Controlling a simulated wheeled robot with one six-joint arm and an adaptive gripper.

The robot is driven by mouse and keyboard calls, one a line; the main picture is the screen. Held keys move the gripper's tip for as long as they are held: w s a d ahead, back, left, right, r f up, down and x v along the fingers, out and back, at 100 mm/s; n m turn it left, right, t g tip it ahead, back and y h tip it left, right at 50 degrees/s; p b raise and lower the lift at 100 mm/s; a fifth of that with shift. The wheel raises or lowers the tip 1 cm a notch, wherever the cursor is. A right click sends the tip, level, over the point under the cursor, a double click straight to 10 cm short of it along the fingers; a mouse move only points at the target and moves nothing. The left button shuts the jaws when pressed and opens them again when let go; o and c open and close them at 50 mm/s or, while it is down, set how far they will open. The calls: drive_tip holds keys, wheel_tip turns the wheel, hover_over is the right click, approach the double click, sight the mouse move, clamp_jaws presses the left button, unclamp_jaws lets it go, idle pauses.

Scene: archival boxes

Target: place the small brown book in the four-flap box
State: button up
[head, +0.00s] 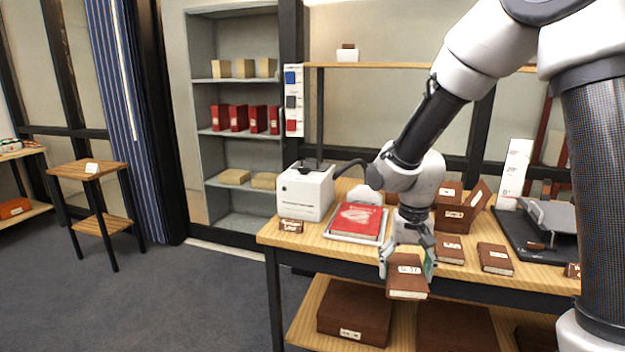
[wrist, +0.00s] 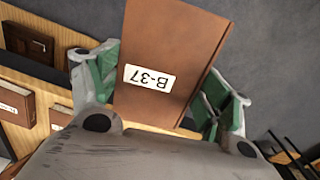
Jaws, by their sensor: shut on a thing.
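My gripper (head: 408,264) is shut on a small brown book (head: 407,284), holding it in front of the table's front edge. In the wrist view the book (wrist: 172,50) sits between the green-padded fingers (wrist: 158,88), with a white label reading B-37. A brown box with raised flaps (head: 454,222), likely the four-flap box, stands open on the table behind and right of my gripper. How many flaps it has and its inside are not clear. Two other small brown books lie on the table to the right, one nearer (head: 450,250) and one farther right (head: 495,259).
A red book (head: 358,218) lies on a white tray left of my gripper, beside a white machine (head: 306,192). A black device (head: 545,225) stands at the right. Large brown boxes (head: 354,312) fill the lower shelf. Open floor lies to the left.

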sight(398, 261)
drive_tip(key=w+n, duration=0.1)
drive_tip(key=w, duration=0.2)
drive_tip(key=shift+w+a+n, duration=0.1)
drive_tip(key=shift+a+n, duration=0.25)
drive_tip(key=shift+n, duration=0.65)
drive_tip(key=w+f, duration=0.1)
drive_tip(key=w+d+f, duration=0.2)
drive_tip(key=w, duration=0.1)
drive_tip(key=w+d+f+m, duration=0.1)
drive_tip(key=d+f, duration=0.5)
drive_tip(key=d, duration=0.1)
drive_tip(key=shift+w+f, duration=0.35)
